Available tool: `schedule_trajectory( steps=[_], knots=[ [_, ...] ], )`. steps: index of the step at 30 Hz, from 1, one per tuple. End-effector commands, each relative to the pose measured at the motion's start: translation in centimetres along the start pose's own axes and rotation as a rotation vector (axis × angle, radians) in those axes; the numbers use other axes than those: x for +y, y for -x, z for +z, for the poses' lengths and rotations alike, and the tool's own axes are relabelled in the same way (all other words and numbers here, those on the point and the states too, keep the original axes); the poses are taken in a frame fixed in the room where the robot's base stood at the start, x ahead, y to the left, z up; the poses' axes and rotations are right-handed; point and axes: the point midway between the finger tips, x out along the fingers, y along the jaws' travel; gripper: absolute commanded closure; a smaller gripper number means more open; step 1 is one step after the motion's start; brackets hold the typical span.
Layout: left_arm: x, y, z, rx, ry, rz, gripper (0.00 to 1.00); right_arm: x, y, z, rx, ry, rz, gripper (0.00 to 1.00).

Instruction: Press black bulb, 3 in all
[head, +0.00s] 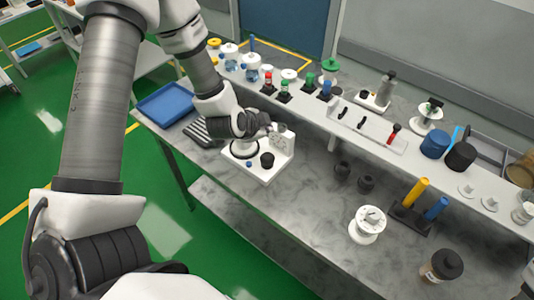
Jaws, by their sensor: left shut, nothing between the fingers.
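A white device (270,176) with an upright back plate stands on the grey marbled bench top. A round black bulb (267,159) sits on its base, with a small dark blue knob (249,164) to its left. A dial shows on the back plate (281,141). My left gripper (272,127) reaches in from the upper left and is shut and empty. It is over the device, above and behind the bulb in the picture, and appears apart from it. My wrist hides the device's back left part. My right gripper does not show.
A blue tray (163,103) and a dark ribbed item (195,131) lie left of the device. Two dark cups (366,183), a white round stand (368,222) and a rack with yellow and blue tubes (409,218) stand to the right. A crowded white shelf (318,112) runs behind.

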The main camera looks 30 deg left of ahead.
Motion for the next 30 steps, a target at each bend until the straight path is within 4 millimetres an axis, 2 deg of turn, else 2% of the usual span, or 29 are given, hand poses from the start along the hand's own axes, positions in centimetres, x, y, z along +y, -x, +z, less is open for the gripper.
schedule_trajectory(
  steps=[5, 17, 23, 30],
  knots=[
    [0.6, -0.9, 0.6, 0.000, 0.001, 0.000, 1.00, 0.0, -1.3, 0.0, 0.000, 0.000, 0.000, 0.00],
    [3.5, -4.8, 3.4, 0.001, 0.001, 0.001, 1.00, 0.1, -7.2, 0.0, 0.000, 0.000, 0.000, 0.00],
    [4.3, -6.0, 4.3, 0.001, 0.000, 0.000, 1.00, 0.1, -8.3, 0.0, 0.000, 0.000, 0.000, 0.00],
    [4.4, -6.1, 4.4, 0.001, 0.001, 0.000, 1.00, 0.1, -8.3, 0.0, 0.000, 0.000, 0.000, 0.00]
  ],
)
